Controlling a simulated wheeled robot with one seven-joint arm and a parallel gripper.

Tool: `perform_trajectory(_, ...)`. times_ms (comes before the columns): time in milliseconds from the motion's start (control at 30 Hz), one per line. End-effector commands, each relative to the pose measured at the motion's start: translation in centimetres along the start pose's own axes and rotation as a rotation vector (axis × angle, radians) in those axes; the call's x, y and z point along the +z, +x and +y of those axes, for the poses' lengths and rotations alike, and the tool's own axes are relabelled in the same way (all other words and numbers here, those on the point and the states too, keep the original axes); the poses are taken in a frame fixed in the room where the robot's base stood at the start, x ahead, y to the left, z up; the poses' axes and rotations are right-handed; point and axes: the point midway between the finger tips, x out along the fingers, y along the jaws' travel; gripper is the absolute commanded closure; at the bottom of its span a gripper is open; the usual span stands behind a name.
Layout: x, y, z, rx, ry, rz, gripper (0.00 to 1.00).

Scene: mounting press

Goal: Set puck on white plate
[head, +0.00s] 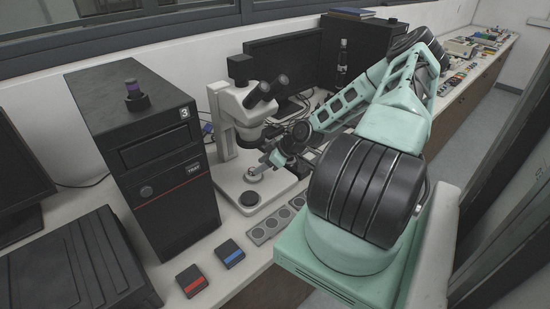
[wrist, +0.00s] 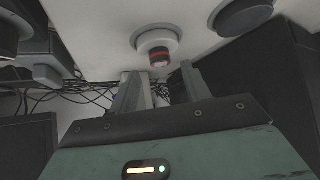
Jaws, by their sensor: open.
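The puck (wrist: 159,59), a small grey cylinder with a red band and dark end, sits on the round white plate (wrist: 145,38) in the wrist view. In the head view the plate (head: 251,178) is on the microscope's white base, and my gripper (head: 267,164) is just beside and over it. In the wrist view my gripper (wrist: 160,72) is open, with one finger on each side of the puck and a gap showing between the fingertips and it. The puck is hard to make out in the head view.
The microscope (head: 243,105) rises beside my gripper. A black disc (head: 250,198) lies on the base near the plate. A grey tray with round wells (head: 270,226), a red-marked block (head: 191,280) and a blue-marked block (head: 231,253) lie in front. A black computer tower (head: 165,190) stands left.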

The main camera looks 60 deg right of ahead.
Motion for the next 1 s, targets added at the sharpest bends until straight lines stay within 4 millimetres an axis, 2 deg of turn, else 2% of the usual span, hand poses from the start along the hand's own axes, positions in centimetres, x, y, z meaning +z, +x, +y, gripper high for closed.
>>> perform_trajectory(200, 0.3, -4.3, 0.1, 0.005, 0.001, 0.0, 0.53)
perform_trajectory(433, 0.1, -7.6, 0.1, 0.002, 0.001, 0.001, 0.53)
perform_trajectory(633, 0.1, -8.8, 0.0, 0.001, -0.001, 0.0, 0.53)
perform_trajectory(1000, 0.0, -8.9, 0.0, -0.001, -0.001, 0.0, 0.53)
